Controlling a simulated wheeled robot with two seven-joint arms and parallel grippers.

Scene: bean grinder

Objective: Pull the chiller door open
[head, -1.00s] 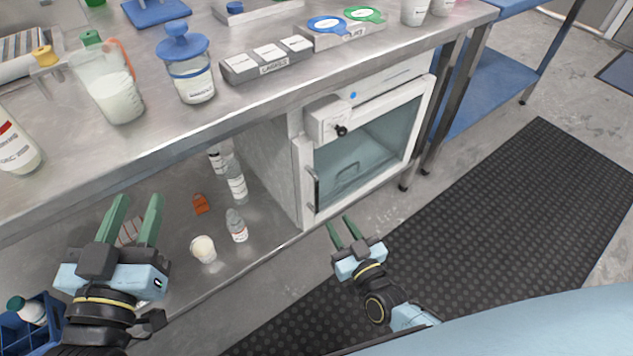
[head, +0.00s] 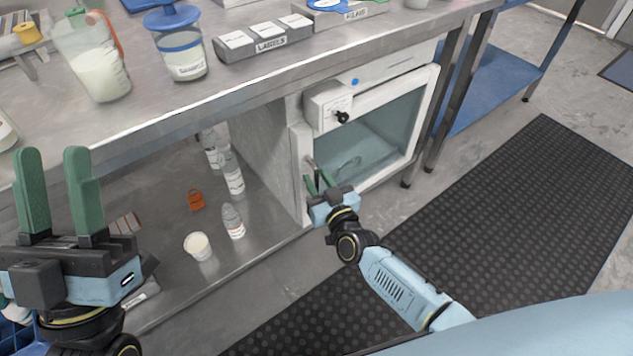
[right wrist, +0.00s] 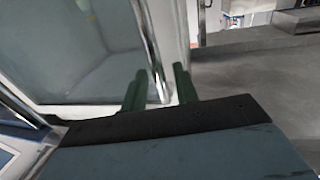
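The chiller (head: 365,77) is a white unit under the steel bench, and its glass door (head: 385,135) looks shut. A vertical metal bar handle (head: 309,164) is at the door's left edge. My right gripper (head: 318,180) is at this handle. In the right wrist view the handle (right wrist: 152,50) runs down between the two green fingers, with a gap beside it, so the gripper (right wrist: 160,85) looks open around the bar. The glass door (right wrist: 80,50) fills the left of that view. My left gripper (head: 52,160) is open and empty at the far left, in front of the bench.
The steel bench (head: 140,125) carries a jug (head: 92,65), a lidded jar (head: 182,55) and a label box (head: 265,40). Bottles (head: 232,175) and a white cup (head: 198,245) stand on the lower shelf. A dark mat (head: 520,210) covers clear floor at right.

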